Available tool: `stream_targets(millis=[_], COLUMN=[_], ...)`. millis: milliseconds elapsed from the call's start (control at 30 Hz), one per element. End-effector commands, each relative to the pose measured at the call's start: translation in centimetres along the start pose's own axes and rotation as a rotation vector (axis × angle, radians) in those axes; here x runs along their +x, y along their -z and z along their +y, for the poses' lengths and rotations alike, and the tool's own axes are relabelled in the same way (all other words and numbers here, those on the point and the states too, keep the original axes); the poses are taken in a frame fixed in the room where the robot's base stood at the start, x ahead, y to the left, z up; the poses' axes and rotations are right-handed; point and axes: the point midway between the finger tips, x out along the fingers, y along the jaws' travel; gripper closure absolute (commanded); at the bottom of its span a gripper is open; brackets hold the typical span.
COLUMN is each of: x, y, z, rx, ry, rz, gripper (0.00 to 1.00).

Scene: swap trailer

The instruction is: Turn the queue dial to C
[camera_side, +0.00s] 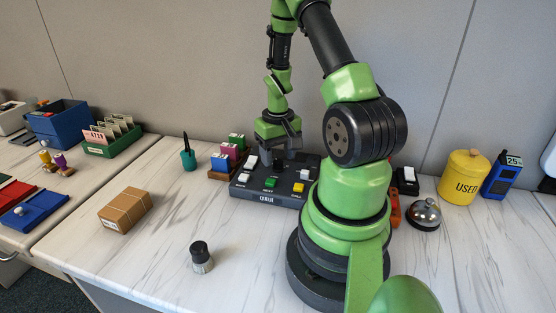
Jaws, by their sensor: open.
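The queue console (264,198) is a dark box marked QUEUE on the marble-look counter, in the middle of the view. It carries a green button (271,182), a yellow button (299,188), and white switches. My gripper (281,158) points down just over the back middle of the console, with its jaws open. The queue dial is not clearly visible; my gripper covers that part of the console. I cannot tell whether the jaws are around the dial or touching it, and the dial's letters are too small or hidden to read.
A rack of coloured blocks (226,160) stands close to the console's left. A cardboard box (125,210) and a small dark-capped jar (201,257) stand on the counter. A bell (425,214) and a yellow USED canister (464,177) are at right.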

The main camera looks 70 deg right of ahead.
Motion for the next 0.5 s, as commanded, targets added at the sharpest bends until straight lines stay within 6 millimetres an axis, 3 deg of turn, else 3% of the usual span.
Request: stream_targets(millis=[200, 500], x=[1.8, 2.0], y=[0.0, 0.1], z=[0.0, 0.0], rx=[0.002, 0.001], ry=[0.000, 0.000], rz=[-0.001, 0.002], gripper=[0.44, 0.44])
